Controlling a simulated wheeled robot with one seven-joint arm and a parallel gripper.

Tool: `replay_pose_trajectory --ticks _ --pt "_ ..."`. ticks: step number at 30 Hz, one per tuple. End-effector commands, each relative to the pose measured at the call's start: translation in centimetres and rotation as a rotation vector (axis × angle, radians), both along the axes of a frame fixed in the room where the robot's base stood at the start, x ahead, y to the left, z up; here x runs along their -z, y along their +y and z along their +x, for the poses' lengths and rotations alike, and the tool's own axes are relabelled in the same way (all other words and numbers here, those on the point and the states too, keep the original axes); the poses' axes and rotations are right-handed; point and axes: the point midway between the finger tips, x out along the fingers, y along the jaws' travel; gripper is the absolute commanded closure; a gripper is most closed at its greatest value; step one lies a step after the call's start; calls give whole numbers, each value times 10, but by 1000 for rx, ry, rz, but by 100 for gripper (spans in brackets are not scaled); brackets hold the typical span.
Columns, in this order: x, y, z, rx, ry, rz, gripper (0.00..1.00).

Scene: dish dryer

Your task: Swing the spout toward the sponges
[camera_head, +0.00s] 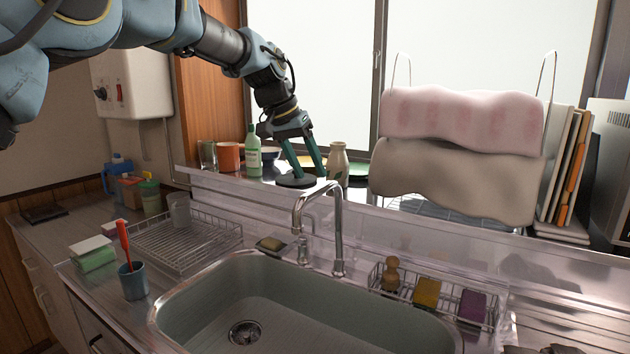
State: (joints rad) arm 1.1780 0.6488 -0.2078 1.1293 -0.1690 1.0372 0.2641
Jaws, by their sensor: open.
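The chrome gooseneck spout (337,220) rises from its base at the back edge of the sink (250,310). It arches up, and its outlet hangs to the left of the base. A yellow sponge (427,292) and a purple sponge (472,306) sit in a wire caddy (400,303) to the right of the spout. A green and white sponge stack (93,254) lies on the left counter. My gripper (306,173) is open, with teal fingers pointing down, above and behind the spout near the back ledge. I cannot tell its exact distance from the spout.
A wire drying rack (185,243) and a cup with a red-handled brush (132,281) stand left of the sink. A green bottle (253,152), an orange mug (229,156) and a vase (338,163) line the ledge. Towels (455,180) hang at the right.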

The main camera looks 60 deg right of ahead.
Motion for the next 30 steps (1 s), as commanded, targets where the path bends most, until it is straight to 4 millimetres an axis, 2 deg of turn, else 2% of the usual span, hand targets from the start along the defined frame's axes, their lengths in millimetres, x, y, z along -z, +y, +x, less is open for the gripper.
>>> replay_pose_trajectory --ticks 3,9,20,30 --pt "18 -8 -4 -1 0 2 42" --pt "38 -17 -7 -1 -1 0 42" --pt "44 -19 -8 -2 -1 -2 42" --pt "44 -19 -8 -2 -1 -2 78"
